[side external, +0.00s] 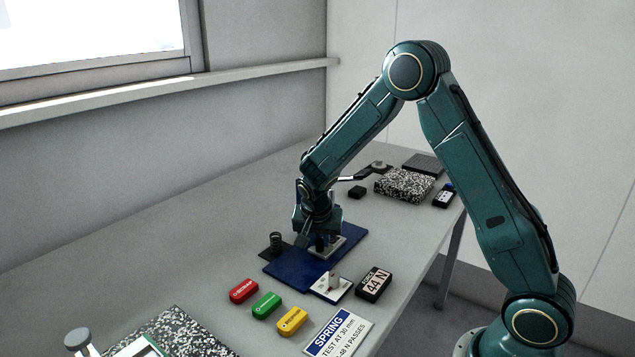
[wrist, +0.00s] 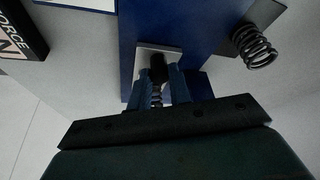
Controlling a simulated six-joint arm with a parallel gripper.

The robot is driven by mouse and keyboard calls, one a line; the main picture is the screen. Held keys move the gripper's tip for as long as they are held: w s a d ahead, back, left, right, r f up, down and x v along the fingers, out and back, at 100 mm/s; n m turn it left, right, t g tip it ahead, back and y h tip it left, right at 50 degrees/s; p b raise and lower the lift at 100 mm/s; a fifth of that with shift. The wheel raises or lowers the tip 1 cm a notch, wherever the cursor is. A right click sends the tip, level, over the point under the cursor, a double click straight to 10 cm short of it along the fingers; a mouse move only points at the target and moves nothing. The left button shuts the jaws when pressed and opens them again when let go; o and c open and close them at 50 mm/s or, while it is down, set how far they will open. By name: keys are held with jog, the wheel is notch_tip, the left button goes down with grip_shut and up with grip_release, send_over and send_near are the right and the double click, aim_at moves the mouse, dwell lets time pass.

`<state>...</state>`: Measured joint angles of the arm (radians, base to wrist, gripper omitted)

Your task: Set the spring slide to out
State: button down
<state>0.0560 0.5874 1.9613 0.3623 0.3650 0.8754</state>
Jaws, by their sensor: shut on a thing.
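My gripper (wrist: 159,82) points down over the blue mat and its fingers are shut on a dark, round-topped piece (wrist: 158,67). Spring-like coils show between the fingers in the wrist view. A pale metal plate (side external: 330,247) lies around and below the fingers on the blue mat (side external: 290,269). A small white plate with a grey upright post (side external: 332,285) and coloured marks stands at the mat's near edge. I cannot tell which fitting is the spring slide, and no readable "out" mark shows. The arm hides part of the metal plate.
A loose coil spring (wrist: 255,46) stands on a dark base left of the mat in the side view. A force readout (side external: 374,284) shows 44 N. Red (side external: 244,291), green (side external: 267,305) and yellow (side external: 292,320) blocks and a SPRING card (side external: 338,334) lie nearer.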

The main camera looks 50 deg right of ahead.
jog(key=a, duration=1)
jog(key=shift+a, duration=0.25)
jog(key=c, duration=1.3)
grip_release()
jog(key=shift+a+r, duration=0.1)
jog(key=shift+r, duration=0.35)
jog(key=v, duration=1.3)
jog(key=shift+s, duration=0.1)
